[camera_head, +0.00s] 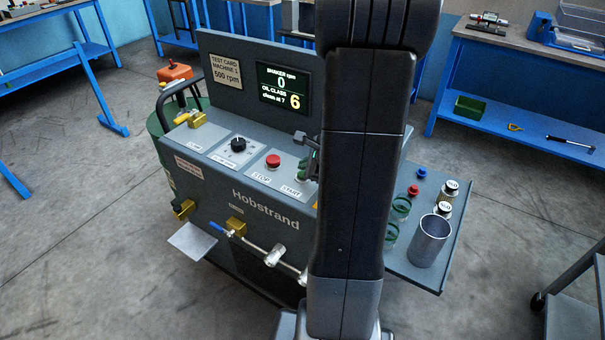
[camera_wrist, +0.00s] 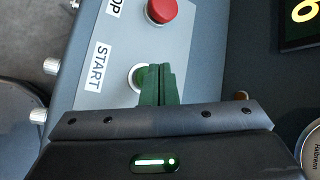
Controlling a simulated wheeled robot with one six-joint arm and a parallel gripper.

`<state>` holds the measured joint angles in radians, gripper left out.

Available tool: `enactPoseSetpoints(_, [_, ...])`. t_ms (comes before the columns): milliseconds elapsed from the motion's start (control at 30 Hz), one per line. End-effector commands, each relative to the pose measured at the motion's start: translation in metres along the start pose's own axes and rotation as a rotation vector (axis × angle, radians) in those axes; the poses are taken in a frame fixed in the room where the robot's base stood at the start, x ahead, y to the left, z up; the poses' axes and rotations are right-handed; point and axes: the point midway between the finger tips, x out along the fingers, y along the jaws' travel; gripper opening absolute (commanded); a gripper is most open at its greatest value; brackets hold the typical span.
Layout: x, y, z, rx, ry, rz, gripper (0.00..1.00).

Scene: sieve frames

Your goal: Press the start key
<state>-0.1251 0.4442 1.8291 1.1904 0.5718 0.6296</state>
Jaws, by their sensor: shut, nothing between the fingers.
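The start key (camera_wrist: 135,80) is a round green button in a pale ring, partly hidden by my gripper's fingers in the wrist view. The START label (camera_head: 291,190) is on the sloped panel of the grey machine (camera_head: 258,218); the label also shows in the wrist view (camera_wrist: 99,66). My gripper (camera_wrist: 157,68) is shut and empty, its fingertips over or just beside the key. I cannot tell whether they touch it. In the head view my arm hides most of the gripper and the key.
The red stop button (camera_head: 273,161) sits beside the start key, with a black knob (camera_head: 238,144) further left. The display (camera_head: 283,89) reads 0 rpm and oil class 6. A side shelf (camera_head: 432,275) holds a metal cup (camera_head: 430,240) and jars.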

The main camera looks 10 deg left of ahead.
Motion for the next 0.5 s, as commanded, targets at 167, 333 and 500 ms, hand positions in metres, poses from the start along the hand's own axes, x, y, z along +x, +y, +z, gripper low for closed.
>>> enactPoseSetpoints(167, [0.0014,0.0010,-0.0010,0.000,0.000,0.000,0.00])
enactPoseSetpoints(333, [0.0059,0.0044,-0.0043,0.000,0.000,0.000,0.00])
enactPoseSetpoints(500, [0.0059,0.0043,-0.0042,0.000,0.000,0.000,0.00])
